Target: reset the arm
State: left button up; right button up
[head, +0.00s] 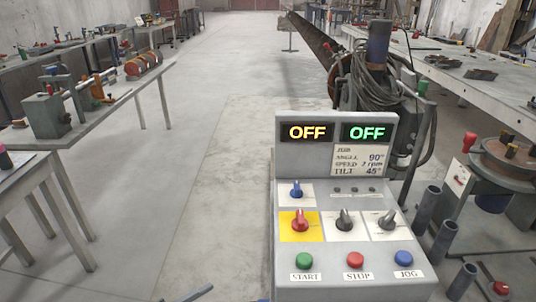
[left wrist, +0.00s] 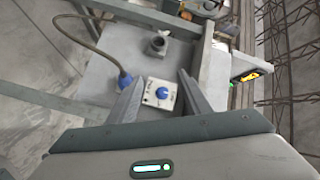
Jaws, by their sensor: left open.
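A grey control panel (head: 284,240) stands in the head view. Two displays on it both read OFF, one yellow (head: 307,132) and one green (head: 367,132). Below are a small blue knob (head: 296,189), a red knob (head: 300,222) on a yellow plate, two dark knobs, and green START (head: 304,260), red STOP (head: 355,260) and blue JOG (head: 403,259) buttons. In the left wrist view my left gripper (left wrist: 160,78) is open, its fingers on either side of a blue knob (left wrist: 162,93) on a white plate. I cannot tell whether they touch it. My right gripper is not in view.
In the left wrist view a cable with a blue plug (left wrist: 125,80) is beside the left finger. In the head view a machine with coiled cables (head: 375,85) stands behind the panel, and upright pipes (head: 443,240) stand at right.

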pick_arm(q)
jog(key=s+a+f+n+y+p, duration=0.1)
jog(key=s+a+f+n+y, duration=0.15)
jog(key=f+n+y, duration=0.4)
jog(key=s+a+f+n+y+p, duration=0.25)
jog(key=f+n, duration=0.45)
jog(key=f, duration=0.4)
jog(key=s+d+f+n+g+y, duration=0.1)
jog(key=s+d+f+n+g, duration=0.1)
jog(key=s+f, duration=0.5)
jog(key=s+d+f+n+g+y+p, duration=0.1)
jog(key=s+f+n+g, duration=0.3)
jog(key=s, duration=1.1)
notch_tip(320, 180, down, 4)
jog(key=shift+s+d+r+n+y, duration=0.15)
jog(key=shift+s+d+n+y, duration=0.2)
jog(key=shift+n+y, duration=0.3)
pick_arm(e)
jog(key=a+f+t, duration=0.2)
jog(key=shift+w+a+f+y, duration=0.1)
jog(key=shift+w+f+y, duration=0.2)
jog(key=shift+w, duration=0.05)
pick_arm(q)
jog(key=shift+w+a, duration=0.1)
jog(key=shift+w, duration=0.15)
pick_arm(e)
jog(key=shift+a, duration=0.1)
